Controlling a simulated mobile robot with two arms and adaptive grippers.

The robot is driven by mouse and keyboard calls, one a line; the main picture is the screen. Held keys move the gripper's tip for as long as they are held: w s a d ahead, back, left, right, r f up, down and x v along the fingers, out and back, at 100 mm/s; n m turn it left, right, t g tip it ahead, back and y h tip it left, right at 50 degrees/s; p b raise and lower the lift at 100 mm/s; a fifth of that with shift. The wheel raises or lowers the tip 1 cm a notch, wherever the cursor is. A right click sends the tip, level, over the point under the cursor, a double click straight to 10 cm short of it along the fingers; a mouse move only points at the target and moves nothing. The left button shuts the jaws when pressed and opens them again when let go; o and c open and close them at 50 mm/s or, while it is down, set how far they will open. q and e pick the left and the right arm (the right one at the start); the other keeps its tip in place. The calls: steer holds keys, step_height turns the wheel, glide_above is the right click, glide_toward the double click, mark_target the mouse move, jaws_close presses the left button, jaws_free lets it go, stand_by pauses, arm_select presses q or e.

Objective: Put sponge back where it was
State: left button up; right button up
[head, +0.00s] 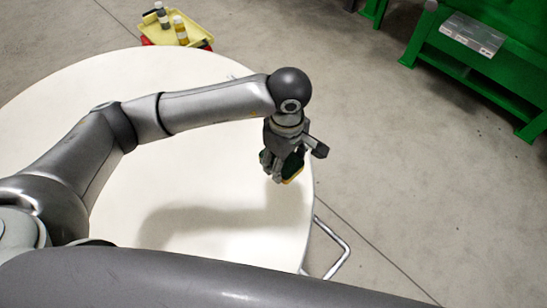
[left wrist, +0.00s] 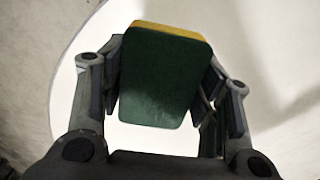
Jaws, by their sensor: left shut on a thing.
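The sponge (left wrist: 158,80) is green with a yellow layer along one edge. In the left wrist view it sits between the fingers of my left gripper (left wrist: 160,95), which is shut on it. In the head view my left gripper (head: 281,168) points down near the right edge of the round white table (head: 180,185). The sponge (head: 292,168) shows there partly behind the fingers, its yellow edge low. It appears to be held above the table; the exact height is hard to tell. My right gripper is not in view.
The white table top is bare apart from my arm's shadow. A yellow tray (head: 200,36) with bottles stands beyond the table's far edge. A green bench (head: 475,75) with a clear case (head: 472,34) is at the upper right. A metal bar (head: 343,250) sticks out beside the table.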

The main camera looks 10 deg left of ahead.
arm_select(q)
steer(key=w+a+f+b, duration=0.1)
steer(key=w+f, duration=0.1)
steer(key=w+a+f+b, duration=0.1)
steer(key=f, duration=0.1)
steer(key=w+a+f+b, duration=0.1)
steer(key=w+f, duration=0.1)
steer(key=shift+w+a+f+b, duration=0.15)
steer(key=shift+w+b, duration=0.15)
steer(key=shift+w, duration=0.05)
steer(key=shift+w+a+f, duration=0.1)
steer(key=shift+w+f, duration=0.05)
steer(key=shift+f, duration=0.15)
step_height(320, 180, down, 3)
steer(key=shift+w+a+f+b, duration=0.1)
steer(key=shift+w+f+b, duration=0.05)
steer(key=shift+b, duration=1)
steer(key=o, duration=0.4)
steer(key=shift+f, duration=0.1)
steer(key=o, duration=0.5)
